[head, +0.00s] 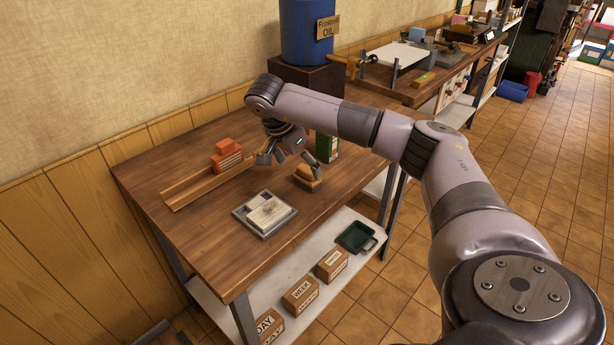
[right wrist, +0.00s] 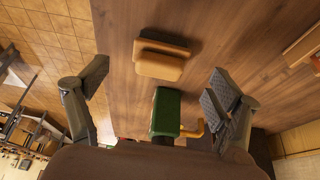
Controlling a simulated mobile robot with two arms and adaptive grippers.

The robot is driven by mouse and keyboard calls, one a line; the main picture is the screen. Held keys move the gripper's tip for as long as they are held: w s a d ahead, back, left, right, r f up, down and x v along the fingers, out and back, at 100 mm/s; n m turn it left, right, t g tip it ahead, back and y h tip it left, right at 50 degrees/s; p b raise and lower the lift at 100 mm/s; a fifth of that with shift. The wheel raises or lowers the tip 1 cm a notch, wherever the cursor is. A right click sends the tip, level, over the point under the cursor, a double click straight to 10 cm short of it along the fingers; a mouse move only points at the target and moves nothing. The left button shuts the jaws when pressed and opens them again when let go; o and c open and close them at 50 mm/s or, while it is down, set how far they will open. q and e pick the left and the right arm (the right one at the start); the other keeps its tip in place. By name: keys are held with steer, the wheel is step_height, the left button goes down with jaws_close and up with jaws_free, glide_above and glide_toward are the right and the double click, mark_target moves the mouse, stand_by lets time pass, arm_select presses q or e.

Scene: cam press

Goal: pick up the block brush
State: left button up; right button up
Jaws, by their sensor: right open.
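The block brush (head: 307,176), a small tan block with a darker layer, lies on the wooden workbench (head: 190,228) near its front edge. In the right wrist view the brush (right wrist: 160,64) lies on the bench, beyond and roughly between the fingertips. My right gripper (head: 290,161) is open and empty above the bench, just behind and left of the brush. Its two fingers also show spread wide in the right wrist view (right wrist: 160,80), and neither touches the brush. My left gripper is not in view.
A green box (head: 328,148) stands behind the brush, close to my right gripper. A wooden rail (head: 190,193) with orange blocks (head: 226,153) lies at the left. A grey tray (head: 243,221) holds pale pieces. A blue oil drum (head: 304,35) stands at the back.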

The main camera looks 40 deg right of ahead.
mark_target(306, 169)
steer(key=shift+d+f, duration=0.1)
steer(key=shift+f, duration=0.1)
steer(key=shift+d+f, duration=0.2)
steer(key=shift+f, duration=0.05)
steer(key=x, duration=0.1)
steer(key=p+x, duration=0.1)
steer(key=x, duration=0.1)
steer(key=shift+w+d+f, duration=0.1)
steer(key=shift+d+f, duration=0.05)
steer(key=shift+d, duration=0.25)
steer(key=shift+d+f, duration=0.2)
steer(key=shift+f, duration=0.25)
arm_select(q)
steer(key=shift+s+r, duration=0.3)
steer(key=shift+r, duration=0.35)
arm_select(e)
steer(key=shift+a, duration=0.1)
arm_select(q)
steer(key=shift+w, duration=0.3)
arm_select(e)
steer(key=c, duration=1.3)
steer(key=shift+r, duration=0.1)
